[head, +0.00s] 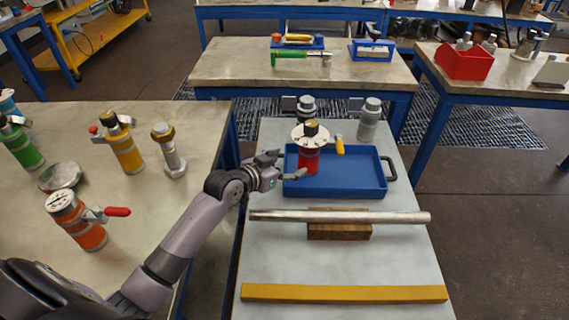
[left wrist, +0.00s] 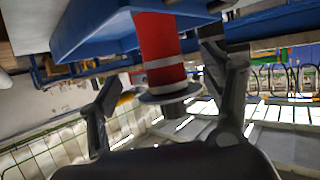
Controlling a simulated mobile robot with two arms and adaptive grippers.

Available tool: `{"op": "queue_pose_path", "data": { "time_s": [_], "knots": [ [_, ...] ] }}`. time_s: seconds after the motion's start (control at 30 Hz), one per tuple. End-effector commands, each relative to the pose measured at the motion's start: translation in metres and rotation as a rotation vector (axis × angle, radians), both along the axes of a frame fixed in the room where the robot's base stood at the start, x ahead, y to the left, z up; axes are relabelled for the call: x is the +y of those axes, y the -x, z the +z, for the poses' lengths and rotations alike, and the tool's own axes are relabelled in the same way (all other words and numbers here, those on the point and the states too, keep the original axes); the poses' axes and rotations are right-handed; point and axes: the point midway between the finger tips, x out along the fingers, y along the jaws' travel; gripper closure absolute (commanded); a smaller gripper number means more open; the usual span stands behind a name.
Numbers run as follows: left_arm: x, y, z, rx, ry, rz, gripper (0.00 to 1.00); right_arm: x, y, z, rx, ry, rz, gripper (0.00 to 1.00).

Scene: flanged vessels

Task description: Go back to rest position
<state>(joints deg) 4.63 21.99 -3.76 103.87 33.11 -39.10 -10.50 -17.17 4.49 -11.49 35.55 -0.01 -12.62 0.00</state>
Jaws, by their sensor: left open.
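My left gripper (head: 285,166) reaches in from the left over the near-left edge of the blue tray (head: 350,187). It is open, with its fingers beside a red flanged vessel (head: 309,161). That vessel has a pale flange and a dark top and stands upright in the tray. In the left wrist view the red vessel (left wrist: 158,45) appears upside down between the two spread fingers of my left gripper (left wrist: 165,95). I cannot tell whether either finger touches it. My right gripper is not in view.
A metal bar (head: 390,217) lies across a wooden block (head: 339,232) in front of the tray. A yellow bar (head: 345,293) lies nearer. The left table holds orange (head: 85,232), yellow (head: 125,152) and green (head: 22,147) vessels. A grey vessel (head: 369,122) stands behind the tray.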

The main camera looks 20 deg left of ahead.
Motion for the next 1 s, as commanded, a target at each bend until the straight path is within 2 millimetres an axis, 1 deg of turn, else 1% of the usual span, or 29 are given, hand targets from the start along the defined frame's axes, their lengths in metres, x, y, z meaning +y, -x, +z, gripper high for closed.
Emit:
{"op": "queue_pose_path", "data": {
  "time_s": [0.03,0.17,0.6,0.67,0.73,0.8,1.0],
  "knots": [
    [0.001,0.004,0.002,0.0,0.0,-0.001,0.28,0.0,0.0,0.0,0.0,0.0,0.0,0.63],
    [0.002,0.009,0.004,0.001,0.0,-0.002,0.28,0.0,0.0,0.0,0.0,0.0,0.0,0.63],
    [0.002,0.009,0.004,0.0,0.0,-0.001,0.28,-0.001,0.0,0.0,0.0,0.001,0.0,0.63],
    [0.002,0.009,0.007,0.0,0.0,-0.001,0.28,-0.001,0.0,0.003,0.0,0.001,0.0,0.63],
    [0.002,0.009,0.016,-0.001,0.001,-0.001,0.28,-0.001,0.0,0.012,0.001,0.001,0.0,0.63],
    [0.002,0.009,0.03,-0.001,0.001,-0.001,0.28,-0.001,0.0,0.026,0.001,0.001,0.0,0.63],
    [0.002,0.009,0.063,0.0,0.0,-0.001,0.28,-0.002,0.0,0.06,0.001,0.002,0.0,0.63]
  ]
}}
